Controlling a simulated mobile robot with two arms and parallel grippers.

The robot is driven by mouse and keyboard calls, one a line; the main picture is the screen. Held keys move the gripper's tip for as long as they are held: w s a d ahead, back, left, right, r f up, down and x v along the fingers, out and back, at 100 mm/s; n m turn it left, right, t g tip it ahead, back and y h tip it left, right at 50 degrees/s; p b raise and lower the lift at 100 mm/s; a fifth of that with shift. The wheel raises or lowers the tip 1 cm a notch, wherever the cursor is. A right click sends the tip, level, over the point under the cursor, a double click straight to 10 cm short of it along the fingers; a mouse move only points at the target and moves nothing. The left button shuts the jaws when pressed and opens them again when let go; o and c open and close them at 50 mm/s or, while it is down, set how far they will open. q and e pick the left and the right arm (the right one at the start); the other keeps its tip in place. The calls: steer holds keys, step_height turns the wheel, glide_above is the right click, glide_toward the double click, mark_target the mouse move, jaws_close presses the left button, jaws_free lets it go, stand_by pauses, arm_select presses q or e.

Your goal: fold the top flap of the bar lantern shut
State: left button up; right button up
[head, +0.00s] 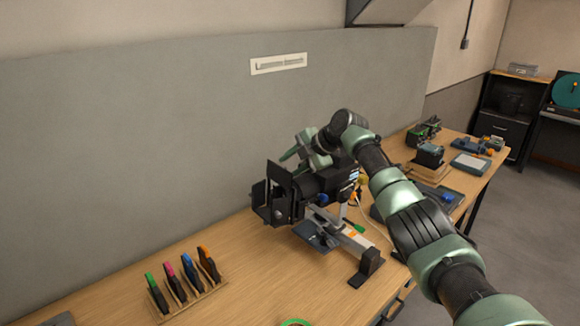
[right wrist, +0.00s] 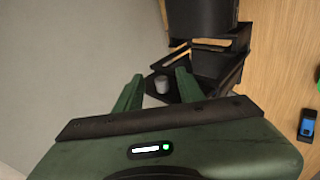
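The bar lantern (head: 316,184), a black lamp body with hinged flaps at its left end, stands on a mount on the wooden bench. Its top flap (head: 279,177) sticks up as a dark plate in the head view. My right gripper (head: 291,154) is just above and behind that end, fingers pointing left and down. In the right wrist view its two green fingers (right wrist: 158,92) are apart, with a small grey knob (right wrist: 161,85) and dark plate showing between them. The lantern body (right wrist: 199,25) is beyond. I cannot tell whether the fingers touch anything. My left gripper is out of view.
A wooden rack (head: 190,301) with several colour-tipped black tools stands at the front left. A green ring (head: 295,322) lies at the front edge. A grey panel (head: 150,130) rises close behind the lantern. Trays and boxes crowd the bench's right end.

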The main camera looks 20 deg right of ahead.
steer(key=b+v, duration=0.4)
steer(key=v, duration=0.3)
steer(key=shift+s+d+r, duration=0.2)
stand_by(0.6)
